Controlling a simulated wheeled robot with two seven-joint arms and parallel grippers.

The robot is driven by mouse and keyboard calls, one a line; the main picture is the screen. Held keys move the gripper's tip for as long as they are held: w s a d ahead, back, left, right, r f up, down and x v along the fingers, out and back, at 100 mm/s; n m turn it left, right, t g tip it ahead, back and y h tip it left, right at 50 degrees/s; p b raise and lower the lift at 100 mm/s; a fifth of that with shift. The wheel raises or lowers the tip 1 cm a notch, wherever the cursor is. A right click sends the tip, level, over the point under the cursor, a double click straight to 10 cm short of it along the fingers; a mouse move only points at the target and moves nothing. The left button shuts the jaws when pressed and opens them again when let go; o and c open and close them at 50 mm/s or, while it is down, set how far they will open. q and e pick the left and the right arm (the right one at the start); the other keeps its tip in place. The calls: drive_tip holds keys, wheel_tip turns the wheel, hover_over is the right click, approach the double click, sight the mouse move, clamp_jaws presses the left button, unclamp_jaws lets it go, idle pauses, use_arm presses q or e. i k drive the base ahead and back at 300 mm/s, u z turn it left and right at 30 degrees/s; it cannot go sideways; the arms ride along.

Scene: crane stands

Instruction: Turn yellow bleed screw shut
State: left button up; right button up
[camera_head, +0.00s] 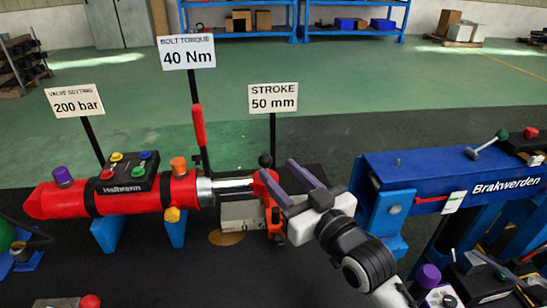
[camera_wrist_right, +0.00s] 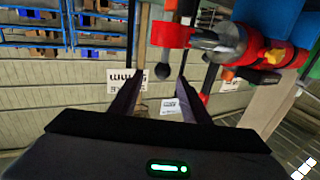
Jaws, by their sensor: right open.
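A red hydraulic cylinder (camera_head: 72,199) lies on blue supports at the left of the head view. A yellow hexagonal knob (camera_head: 172,214) sticks out low on its front side near the rod end. A smaller yellow knob (camera_head: 117,156) sits on the black block on top; I cannot tell for certain which one is the bleed screw. In the right wrist view a yellow part (camera_wrist_right: 275,56) shows on the red cylinder (camera_wrist_right: 276,46). My right gripper (camera_head: 277,167) is open and empty, right of both yellow knobs, by the rod's end. Its fingers show apart in the wrist view (camera_wrist_right: 160,75). My left gripper is not visible.
A chrome rod (camera_head: 232,185) leads to a red end piece. Sign posts stand behind the cylinder, with signs for 200 bar (camera_head: 75,101), 40 Nm (camera_head: 187,53) and 50 mm (camera_head: 273,98). A blue Brakwerden stand (camera_head: 440,178) is at right. Dark mat in front is mostly clear.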

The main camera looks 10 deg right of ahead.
sight(172, 214)
drive_tip(key=k, duration=1)
